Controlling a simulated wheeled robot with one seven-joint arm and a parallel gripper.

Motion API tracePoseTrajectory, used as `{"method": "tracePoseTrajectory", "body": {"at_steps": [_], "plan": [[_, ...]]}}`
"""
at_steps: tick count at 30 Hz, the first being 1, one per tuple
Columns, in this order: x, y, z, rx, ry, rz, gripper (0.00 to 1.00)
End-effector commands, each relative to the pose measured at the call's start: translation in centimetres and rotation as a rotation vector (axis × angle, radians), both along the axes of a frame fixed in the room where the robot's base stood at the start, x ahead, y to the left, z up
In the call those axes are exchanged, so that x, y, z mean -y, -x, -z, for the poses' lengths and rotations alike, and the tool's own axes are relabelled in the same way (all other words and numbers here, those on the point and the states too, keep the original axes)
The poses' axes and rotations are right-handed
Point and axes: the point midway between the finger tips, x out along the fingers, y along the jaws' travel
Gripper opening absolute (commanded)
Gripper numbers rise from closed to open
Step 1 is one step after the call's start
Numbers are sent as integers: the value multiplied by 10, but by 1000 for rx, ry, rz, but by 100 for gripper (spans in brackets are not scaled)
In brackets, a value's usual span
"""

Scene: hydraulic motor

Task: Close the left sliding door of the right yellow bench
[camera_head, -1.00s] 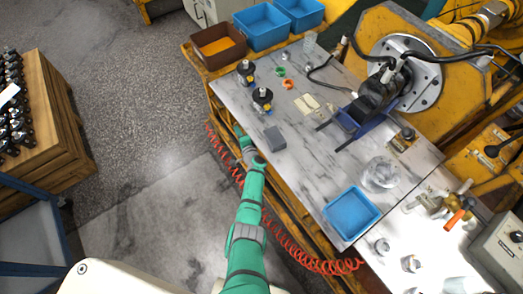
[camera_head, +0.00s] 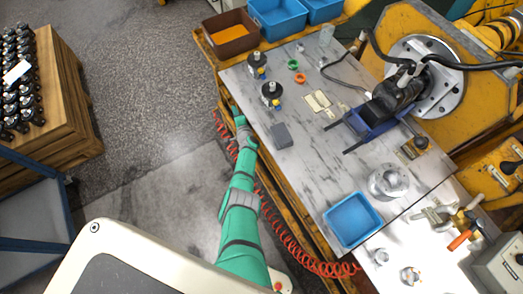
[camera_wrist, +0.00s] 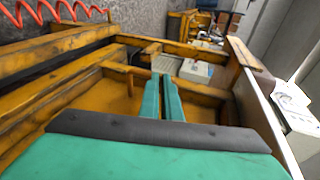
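The yellow bench (camera_head: 303,214) with a grey marbled top runs diagonally through the head view. My green arm reaches up along its left side, and my gripper (camera_head: 236,114) is low beside the bench edge, partly hard to make out. In the wrist view my gripper (camera_wrist: 161,78) shows two green fingers side by side, almost touching, with nothing seen between them. They point into the worn yellow framework (camera_wrist: 110,98) of the bench, among its beams. I cannot make out the sliding door for certain in either view. Contact between the fingers and the bench cannot be told.
A red coiled hose (camera_head: 270,215) hangs along the bench side; it also shows in the wrist view (camera_wrist: 60,12). A blue tray (camera_head: 353,220) and a grey block (camera_head: 282,136) lie on top. A wooden crate (camera_head: 45,95) stands left, with open floor (camera_head: 150,110) between.

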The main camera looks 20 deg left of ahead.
Motion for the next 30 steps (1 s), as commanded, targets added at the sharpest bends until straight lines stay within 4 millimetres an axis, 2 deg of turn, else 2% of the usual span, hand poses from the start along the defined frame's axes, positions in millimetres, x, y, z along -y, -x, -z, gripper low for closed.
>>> {"method": "tracePoseTrajectory", "body": {"at_steps": [1,8,15,30], "plan": [[-1,-10,-10,11,-4,11,0],[9,-1,-9,11,-2,11,0],[30,22,-4,6,1,3,0],[68,68,-21,4,1,0,0]]}}
